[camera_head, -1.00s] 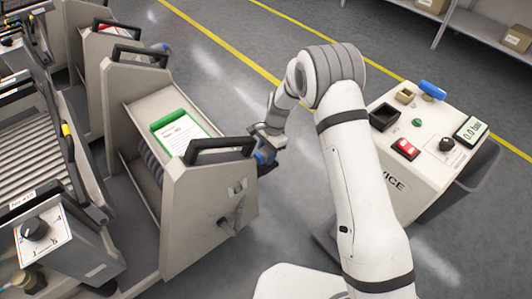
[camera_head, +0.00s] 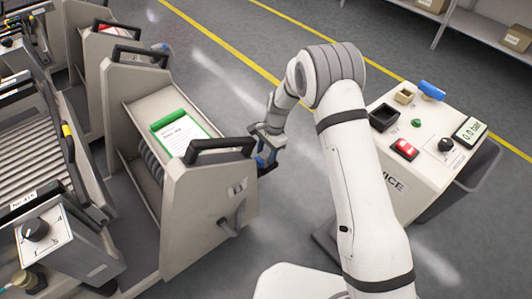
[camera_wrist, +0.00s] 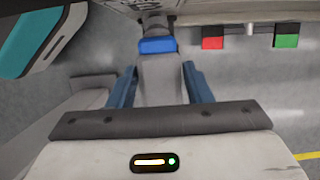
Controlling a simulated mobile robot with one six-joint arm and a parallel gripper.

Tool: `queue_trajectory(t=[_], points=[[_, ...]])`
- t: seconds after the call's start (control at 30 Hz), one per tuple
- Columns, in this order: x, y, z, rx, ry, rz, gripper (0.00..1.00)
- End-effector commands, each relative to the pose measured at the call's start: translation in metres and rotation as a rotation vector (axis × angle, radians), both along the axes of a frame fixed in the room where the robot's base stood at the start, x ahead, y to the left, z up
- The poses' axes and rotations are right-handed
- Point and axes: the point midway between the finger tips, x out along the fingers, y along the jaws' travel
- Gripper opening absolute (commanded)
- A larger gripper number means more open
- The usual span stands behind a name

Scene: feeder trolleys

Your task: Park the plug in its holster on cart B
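In the wrist view a grey plug body with a blue band (camera_wrist: 158,72) lies between my gripper's two blue fingers (camera_wrist: 160,80). A narrow gap shows beside each finger, so my gripper looks open around it. The plug's far end meets a dark round fitting on a pale panel at the top edge; how deep it sits cannot be told. In the head view my gripper (camera_head: 266,158) is just right of the nearest grey cart (camera_head: 205,225), beside its black handle. The plug is not clear there. I cannot read which cart is B.
Red (camera_wrist: 212,38) and green (camera_wrist: 287,38) blocks flank a bar in the wrist view. A service console (camera_head: 430,140) stands at right. More carts (camera_head: 100,50) and a roller conveyor (camera_head: 35,135) fill the left.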

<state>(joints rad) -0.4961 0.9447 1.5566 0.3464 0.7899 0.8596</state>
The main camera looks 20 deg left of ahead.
Motion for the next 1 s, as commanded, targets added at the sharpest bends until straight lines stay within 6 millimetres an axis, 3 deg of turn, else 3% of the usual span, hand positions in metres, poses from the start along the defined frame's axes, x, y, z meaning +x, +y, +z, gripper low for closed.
queue_trajectory(t=[0.23, 0.5, 1.0], points=[[0.0, 0.0, 0.0, 0.0, 0.0, 0.0, 0.65], [0.001, 0.0, 0.003, 0.0, 0.0, 0.0, 0.65], [0.016, -0.012, 0.071, 0.001, 0.0, -0.001, 0.65]])
